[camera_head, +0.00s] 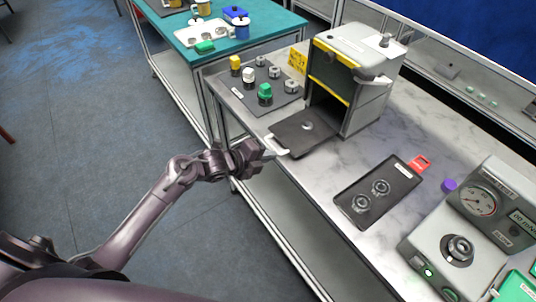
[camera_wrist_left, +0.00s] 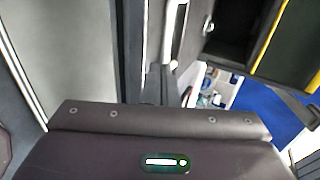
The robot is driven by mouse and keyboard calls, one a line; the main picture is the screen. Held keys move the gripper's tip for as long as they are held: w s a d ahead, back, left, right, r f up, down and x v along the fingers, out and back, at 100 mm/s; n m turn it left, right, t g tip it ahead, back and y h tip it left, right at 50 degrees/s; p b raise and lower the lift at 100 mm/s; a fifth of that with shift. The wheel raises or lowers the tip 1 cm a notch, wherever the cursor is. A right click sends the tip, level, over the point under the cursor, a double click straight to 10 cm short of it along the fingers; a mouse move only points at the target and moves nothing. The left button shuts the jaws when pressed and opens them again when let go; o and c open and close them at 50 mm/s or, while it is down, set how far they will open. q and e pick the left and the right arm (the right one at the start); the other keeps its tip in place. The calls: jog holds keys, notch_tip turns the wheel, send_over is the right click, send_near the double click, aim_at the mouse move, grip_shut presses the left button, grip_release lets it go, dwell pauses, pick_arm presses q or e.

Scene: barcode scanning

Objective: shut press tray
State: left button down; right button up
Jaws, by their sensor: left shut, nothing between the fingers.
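The press (camera_head: 372,62) is a grey-white box with yellow edging, standing at the back of the marble-topped bench. Its dark tray (camera_head: 296,138) is pulled out through the open front, with a small round metal piece on it and a white handle (camera_head: 275,146) at its outer end. My left gripper (camera_head: 258,154) is shut and empty, just outside the handle; whether it touches the handle I cannot tell. In the left wrist view the white handle (camera_wrist_left: 175,35) and the press's dark opening lie beyond the gripper. My right gripper is not in view.
A dark board (camera_head: 262,82) with yellow, white, green and metal pieces lies left of the press. A dark plate (camera_head: 352,198) with two metal rings lies front right, near a gauge device (camera_head: 478,215). A teal table (camera_head: 210,30) stands behind. Bare marble lies between tray and plate.

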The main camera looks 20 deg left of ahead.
pick_arm(q)
jog(key=b, duration=1.1)
send_near(317, 130)
jog(key=x, duration=0.3)
jog(key=f+x, duration=0.1)
jog(key=x, duration=0.3)
jog(key=shift+s+a, duration=0.15)
jog(key=shift+s, duration=0.1)
jog(key=shift+w+d+r, duration=0.15)
jog(key=shift+w+d, duration=0.25)
jog(key=shift+w, duration=0.1)
jog(key=shift+r, duration=0.2)
jog(key=shift+a, duration=0.1)
